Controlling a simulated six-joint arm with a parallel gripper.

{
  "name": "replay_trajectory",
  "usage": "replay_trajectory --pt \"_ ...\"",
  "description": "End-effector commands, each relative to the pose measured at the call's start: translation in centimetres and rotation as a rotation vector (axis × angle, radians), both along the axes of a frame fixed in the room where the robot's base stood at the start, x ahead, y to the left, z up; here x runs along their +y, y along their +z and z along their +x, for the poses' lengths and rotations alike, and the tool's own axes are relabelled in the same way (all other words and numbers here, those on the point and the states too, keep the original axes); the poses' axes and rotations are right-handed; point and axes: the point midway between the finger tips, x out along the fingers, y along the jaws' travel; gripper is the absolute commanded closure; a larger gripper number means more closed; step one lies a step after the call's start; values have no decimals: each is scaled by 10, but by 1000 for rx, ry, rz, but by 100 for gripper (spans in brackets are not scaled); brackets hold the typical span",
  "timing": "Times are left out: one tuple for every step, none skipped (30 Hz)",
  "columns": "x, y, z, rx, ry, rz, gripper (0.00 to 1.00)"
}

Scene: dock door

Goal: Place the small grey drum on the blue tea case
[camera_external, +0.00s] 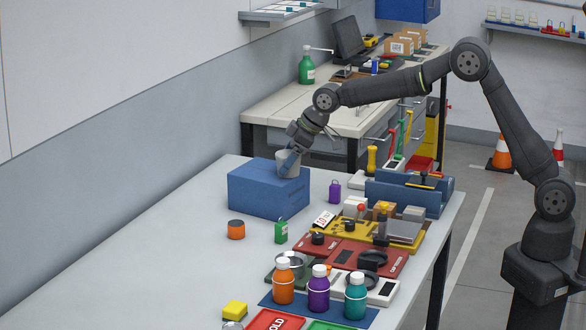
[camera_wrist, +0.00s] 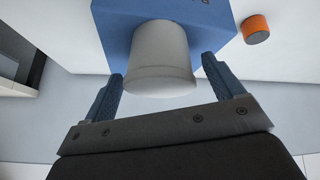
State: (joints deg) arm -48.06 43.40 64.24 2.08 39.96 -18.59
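The small grey drum (camera_external: 284,158) appears to stand upright on top of the blue tea case (camera_external: 255,193), towards its back right part. In the wrist view the drum (camera_wrist: 160,55) is in front of the blue case (camera_wrist: 112,22). My gripper (camera_external: 291,160) is at the drum, with a blue finger showing beside it. In the wrist view my gripper (camera_wrist: 164,70) has its fingers spread on either side of the drum, with a gap showing at the right finger and a narrow one at the left. The drum's contact with the case is partly hidden.
An orange jar (camera_external: 236,230) and a green canister (camera_external: 281,231) stand in front of the case. A purple bottle (camera_external: 335,190) and a blue tray (camera_external: 408,195) are to its right. Several bottles and coloured trays fill the front right. The table's left side is clear.

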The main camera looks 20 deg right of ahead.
Motion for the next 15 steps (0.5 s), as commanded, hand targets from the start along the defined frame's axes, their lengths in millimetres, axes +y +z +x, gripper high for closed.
replay_trajectory --pt "0 0 0 0 0 0 14" --pt "0 0 0 0 0 0 14" --pt "0 0 0 0 0 0 14" --pt "0 1 0 0 0 0 14" --pt "0 1 0 0 0 0 14" --pt "0 3 0 0 0 1 14" --pt "0 5 0 0 0 1 14" --pt "-1 8 -1 -1 0 1 14" --pt "-3 12 -3 -2 0 1 14" --pt "-5 16 -4 -2 0 2 14" --pt "-7 20 -5 -3 0 3 14" --pt "-10 25 -8 -3 0 3 14" --pt "-12 30 -10 -2 0 2 14" --pt "-15 35 -12 -2 0 1 14" --pt "-18 43 -15 -3 0 3 14"
